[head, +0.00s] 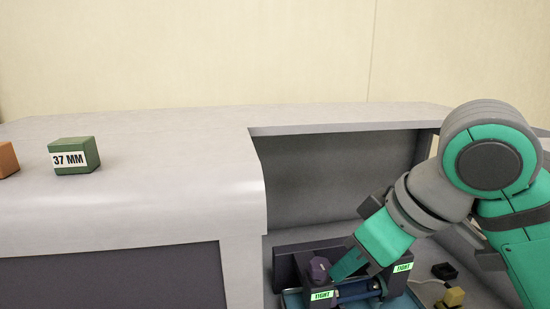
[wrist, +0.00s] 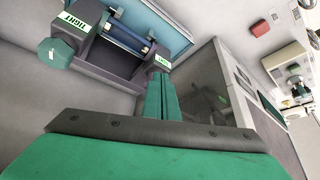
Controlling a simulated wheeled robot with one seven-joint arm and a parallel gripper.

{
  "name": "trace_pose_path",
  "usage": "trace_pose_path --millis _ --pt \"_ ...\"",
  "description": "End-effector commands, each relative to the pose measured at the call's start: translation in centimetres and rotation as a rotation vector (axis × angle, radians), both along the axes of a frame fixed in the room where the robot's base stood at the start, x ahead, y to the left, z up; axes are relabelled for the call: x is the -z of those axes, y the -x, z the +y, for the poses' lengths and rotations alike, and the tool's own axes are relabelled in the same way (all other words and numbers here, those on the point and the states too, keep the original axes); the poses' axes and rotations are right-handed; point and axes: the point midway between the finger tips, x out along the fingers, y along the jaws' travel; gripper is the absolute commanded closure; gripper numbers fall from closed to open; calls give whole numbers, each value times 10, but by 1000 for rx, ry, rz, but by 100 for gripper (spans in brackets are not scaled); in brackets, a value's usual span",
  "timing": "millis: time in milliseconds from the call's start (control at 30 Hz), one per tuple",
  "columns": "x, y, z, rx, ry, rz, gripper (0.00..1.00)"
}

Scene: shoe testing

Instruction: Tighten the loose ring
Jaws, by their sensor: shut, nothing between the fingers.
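A dark fixture holds a blue bar (head: 355,290) between two end blocks, each with a green-lettered label. The left label (head: 322,296) and the right label (head: 403,268) both read TIGHT. A dark six-sided knob (head: 319,269) sits above the left label. In the wrist view, a teal six-sided knob (wrist: 56,52) is beside the large TIGHT label (wrist: 75,22). My gripper (head: 340,270) is shut and empty, close to the fixture in the head view. In the wrist view its fingers (wrist: 160,84) meet just below the right-hand label (wrist: 161,62). They hide what is behind them; contact is unclear.
The fixture sits in a recess of a grey bench (head: 140,210), whose walls rise left and behind. A green 37 MM block (head: 75,157) and an orange block (head: 7,160) rest on top. A black item (head: 444,271) and a yellow item (head: 453,298) lie at the right.

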Motion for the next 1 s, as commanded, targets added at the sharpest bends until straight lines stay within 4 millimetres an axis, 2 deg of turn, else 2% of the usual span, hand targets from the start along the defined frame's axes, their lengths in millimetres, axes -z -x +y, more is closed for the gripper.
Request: trace_pose_path --millis 400,1000 --pt "-41 0 0 1 1 0 100" --pt "-44 0 1 -1 0 0 100"
